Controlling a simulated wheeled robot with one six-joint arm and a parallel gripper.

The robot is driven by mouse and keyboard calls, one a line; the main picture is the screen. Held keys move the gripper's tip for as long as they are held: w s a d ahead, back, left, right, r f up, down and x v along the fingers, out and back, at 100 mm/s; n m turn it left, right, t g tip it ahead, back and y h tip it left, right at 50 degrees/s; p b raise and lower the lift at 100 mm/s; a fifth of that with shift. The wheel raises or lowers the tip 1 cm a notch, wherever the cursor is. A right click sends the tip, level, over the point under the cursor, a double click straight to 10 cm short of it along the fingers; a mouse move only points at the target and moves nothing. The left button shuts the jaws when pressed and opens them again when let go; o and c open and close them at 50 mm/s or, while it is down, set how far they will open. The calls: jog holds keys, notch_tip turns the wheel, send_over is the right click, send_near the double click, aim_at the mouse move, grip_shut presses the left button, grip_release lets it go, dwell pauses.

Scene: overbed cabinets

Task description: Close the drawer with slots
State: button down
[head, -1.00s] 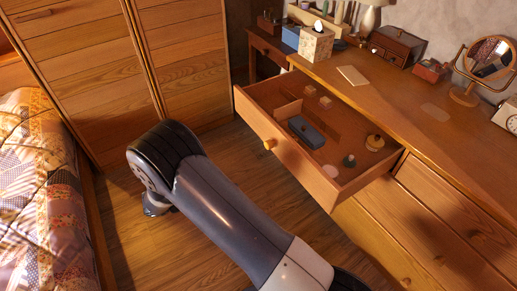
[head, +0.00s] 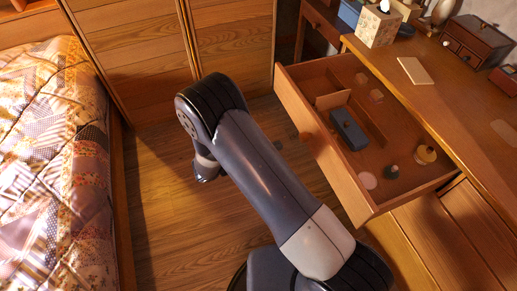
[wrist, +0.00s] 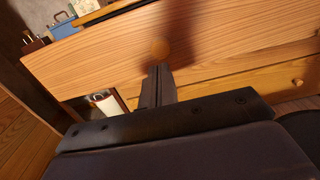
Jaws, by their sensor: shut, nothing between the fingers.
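The open drawer (head: 322,148) is pulled out of the wooden dresser, with thin dividers inside. It holds a dark blue box (head: 349,129), a round yellowish container (head: 425,154) and several small items. In the wrist view the drawer's wooden front (wrist: 100,67) spans the picture, with its round knob (wrist: 160,50) near the top middle. My gripper (wrist: 158,70) is shut and empty, its fingertips just below the knob in the picture. I cannot tell whether they touch the knob or front.
The dresser top (head: 440,95) carries a tissue box (head: 378,24) and a small dark chest (head: 474,42). A bed with a patchwork cover (head: 50,160) stands on the left, and a wooden wardrobe (head: 135,60) behind. The wooden floor (head: 165,215) between bed and dresser is clear.

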aim_at(368, 116)
jog(key=x, duration=0.6)
jog(key=shift+d, duration=0.1)
jog(key=shift+d, duration=0.1)
jog(key=b+x, duration=0.5)
jog(key=x, duration=2.3)
jog(key=shift+w+d+f, duration=0.1)
jog(key=shift+d+f, duration=0.1)
jog(key=shift+d, duration=0.05)
jog(key=shift+w+d, duration=0.2)
jog(key=shift+d, duration=0.35)
jog(key=shift+w+d+r, duration=0.1)
jog(key=shift+r, duration=0.15)
jog(key=shift+a+b, duration=0.3)
jog(key=shift+a, duration=0.2)
jog(key=v, duration=1.3)
jog(key=shift+s+a, duration=0.15)
jog(key=shift+s, duration=0.15)
